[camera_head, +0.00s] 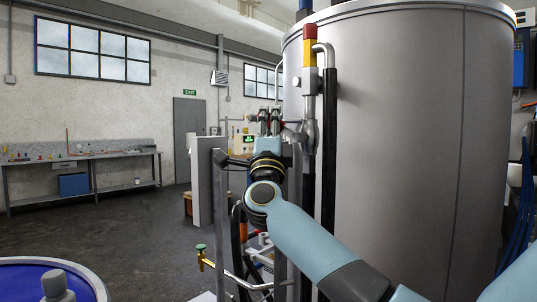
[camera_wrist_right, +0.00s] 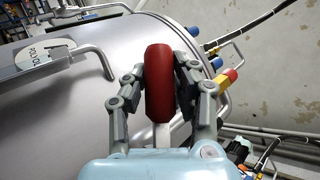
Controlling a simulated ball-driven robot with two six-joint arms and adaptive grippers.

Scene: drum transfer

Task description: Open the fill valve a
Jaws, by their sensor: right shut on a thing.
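In the right wrist view, a red rounded handle (camera_wrist_right: 159,85) stands between the two fingers of my right gripper (camera_wrist_right: 162,80), which is shut on it. It looks like the valve's lever. In the head view my right gripper (camera_head: 269,120) is raised beside the metal fitting (camera_head: 309,128) of a vertical pipe with red and yellow bands (camera_head: 310,48). The handle cannot be made out there behind the fingers. My left gripper is not in view.
A large grey tank (camera_head: 395,130) fills the right side. A grey panel (camera_head: 208,180) and a green-topped brass tap (camera_head: 201,255) are near my arm. A blue drum (camera_head: 30,285) is at lower left. A workbench (camera_head: 85,157) stands far left, with open floor before it.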

